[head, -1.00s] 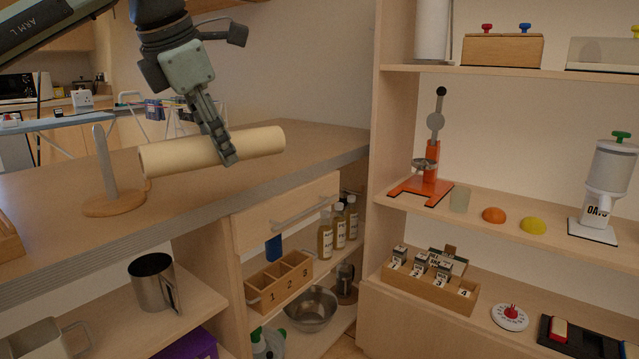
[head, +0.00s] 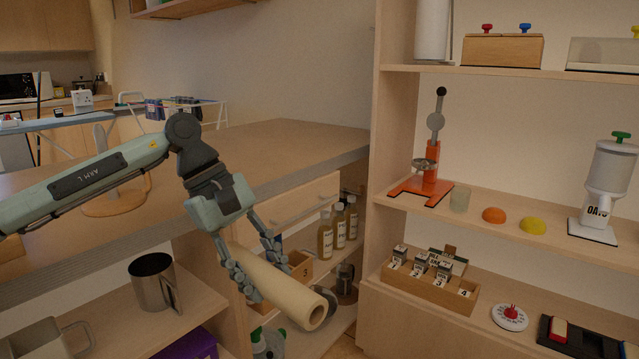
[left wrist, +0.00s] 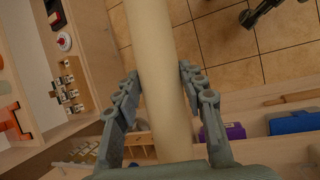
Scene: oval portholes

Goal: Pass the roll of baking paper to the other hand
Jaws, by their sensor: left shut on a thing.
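The roll of baking paper (head: 276,289) is a cream tube. In the head view it hangs in front of the counter's open shelves, tilted with its open end down and to the right. My left gripper (head: 258,278) is shut on the roll, with its fingers on either side of it. In the left wrist view the roll (left wrist: 160,70) runs between the two fingers and past the top edge of the picture. My right gripper is not clearly in view; a dark arm part shows at the top right of the left wrist view, and I cannot tell what it is.
The counter top (head: 290,140) is behind my arm, with a wooden stand (head: 112,200) on it. A shelf unit (head: 500,170) stands at the right.

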